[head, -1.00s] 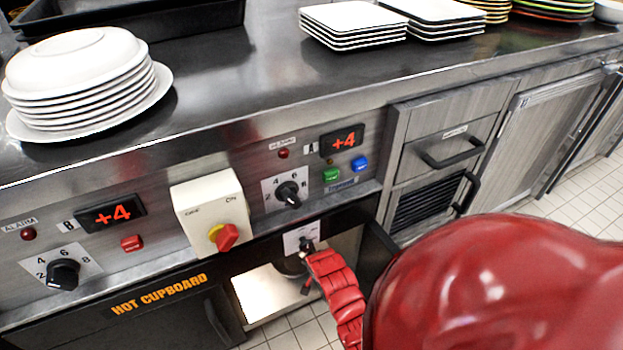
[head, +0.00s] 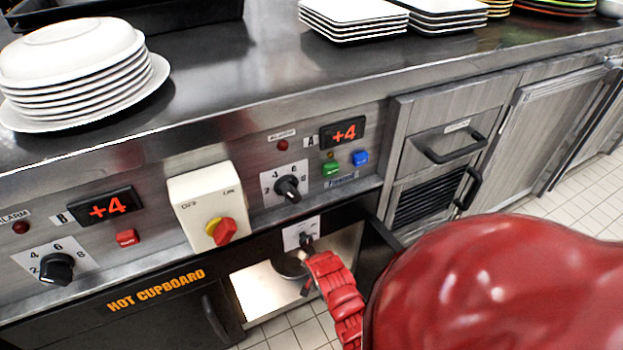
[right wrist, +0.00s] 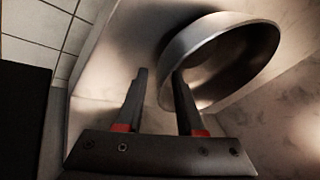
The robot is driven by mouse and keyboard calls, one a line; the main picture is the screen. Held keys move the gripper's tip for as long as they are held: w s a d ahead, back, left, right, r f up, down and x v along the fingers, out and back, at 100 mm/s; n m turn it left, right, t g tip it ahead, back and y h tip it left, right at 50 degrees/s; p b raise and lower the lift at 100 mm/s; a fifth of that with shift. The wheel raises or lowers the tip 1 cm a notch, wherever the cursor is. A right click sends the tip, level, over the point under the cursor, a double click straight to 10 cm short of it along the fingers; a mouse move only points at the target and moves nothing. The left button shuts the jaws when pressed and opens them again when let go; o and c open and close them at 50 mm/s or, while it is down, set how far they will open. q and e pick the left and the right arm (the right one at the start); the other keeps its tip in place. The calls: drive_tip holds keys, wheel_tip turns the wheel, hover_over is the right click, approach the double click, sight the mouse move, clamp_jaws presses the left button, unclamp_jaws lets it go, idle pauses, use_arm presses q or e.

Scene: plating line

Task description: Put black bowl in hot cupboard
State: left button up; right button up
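The bowl (head: 287,266), dark grey and metallic in this light, is inside the open hot cupboard (head: 254,292), partly hidden by my right arm. In the right wrist view the bowl (right wrist: 178,55) appears tilted, with its rim towards the right. My right gripper (right wrist: 160,72) reaches into the cupboard, its two fingers apart. The near part of the bowl's wall shows in the gap, close to the right finger. I cannot tell whether either finger touches it. My left gripper is not in view.
The cupboard's dark front panel (head: 150,297) is left of the opening, and a dark door edge (head: 378,252) borders it on the right. Control knobs and a red-yellow switch (head: 222,231) sit above. White plates (head: 75,75) and square plates (head: 352,20) are stacked on the counter.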

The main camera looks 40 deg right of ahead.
drive_tip(key=p+v, duration=0.4)
drive_tip(key=v, duration=0.8)
idle(0.5)
